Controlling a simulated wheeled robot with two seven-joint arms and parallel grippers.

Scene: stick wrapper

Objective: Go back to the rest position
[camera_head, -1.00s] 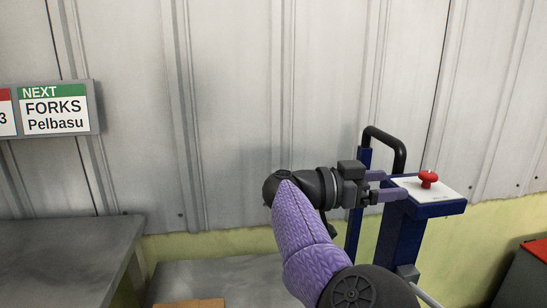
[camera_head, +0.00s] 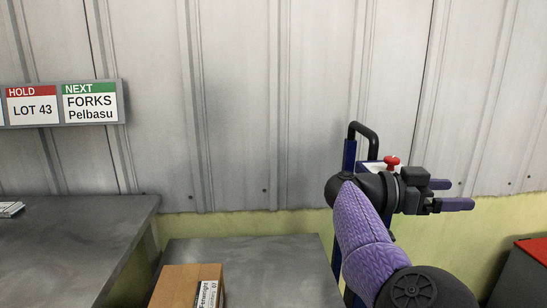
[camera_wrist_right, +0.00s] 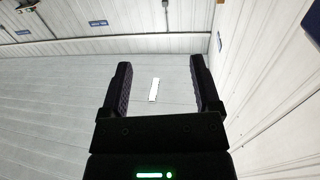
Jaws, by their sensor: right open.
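My right gripper (camera_head: 452,195) is at the right in the head view, at the end of my purple arm, its fingers pointing right. Its two purple fingers are apart with nothing between them. In the right wrist view the open fingers (camera_wrist_right: 160,85) face the pale wall and ceiling, and no object is in the jaws. My arm and gripper stand in front of the blue stand (camera_head: 348,155) with the red button (camera_head: 391,161), hiding much of it. My left gripper does not show.
A grey table (camera_head: 90,235) is at the left, and a lower grey surface (camera_head: 270,260) carries a cardboard box (camera_head: 180,285). A sign (camera_head: 62,103) hangs on the corrugated wall. A dark box with a red top (camera_head: 535,248) stands at the lower right.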

